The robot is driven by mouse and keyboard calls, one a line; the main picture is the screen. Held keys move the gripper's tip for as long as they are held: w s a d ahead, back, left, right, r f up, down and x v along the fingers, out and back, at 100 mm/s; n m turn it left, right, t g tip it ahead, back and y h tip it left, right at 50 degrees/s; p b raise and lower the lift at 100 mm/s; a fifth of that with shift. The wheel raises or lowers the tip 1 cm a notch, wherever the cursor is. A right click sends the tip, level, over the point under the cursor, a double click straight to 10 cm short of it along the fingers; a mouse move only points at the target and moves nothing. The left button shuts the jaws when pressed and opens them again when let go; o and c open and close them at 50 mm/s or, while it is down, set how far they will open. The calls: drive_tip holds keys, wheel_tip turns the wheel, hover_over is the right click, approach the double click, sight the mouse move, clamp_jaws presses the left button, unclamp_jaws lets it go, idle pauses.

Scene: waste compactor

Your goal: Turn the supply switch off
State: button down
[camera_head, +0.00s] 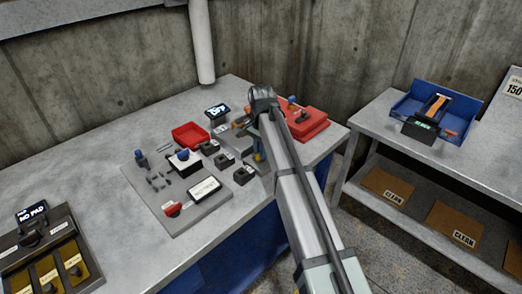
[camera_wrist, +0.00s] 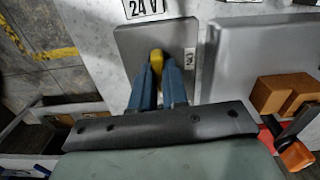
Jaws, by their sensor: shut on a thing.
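In the wrist view a yellow switch handle (camera_wrist: 156,58) stands on a grey plate (camera_wrist: 128,48) beneath a "24 V" label (camera_wrist: 143,8); I take it to be the supply switch. My gripper (camera_wrist: 157,72) has its two blue fingers on either side of the handle, shut on it. A small white label (camera_wrist: 190,60) lies to the right of the handle, its text too small to read.
Left of my gripper, small black blocks (camera_head: 243,175), a red tray (camera_head: 190,135) and a white-labelled panel (camera_head: 203,190) crowd the bench. A red unit (camera_head: 303,122) stands just behind my arm. In the wrist view an orange block (camera_wrist: 283,94) is close on the right.

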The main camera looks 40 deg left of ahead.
drive_tip(key=shift+m, duration=0.5)
drive_tip(key=c, duration=1.1)
unclamp_jaws()
drive_tip(key=shift+c, duration=0.2)
wheel_tip(320, 180, up, 14)
drive_tip(key=shift+f, duration=0.1)
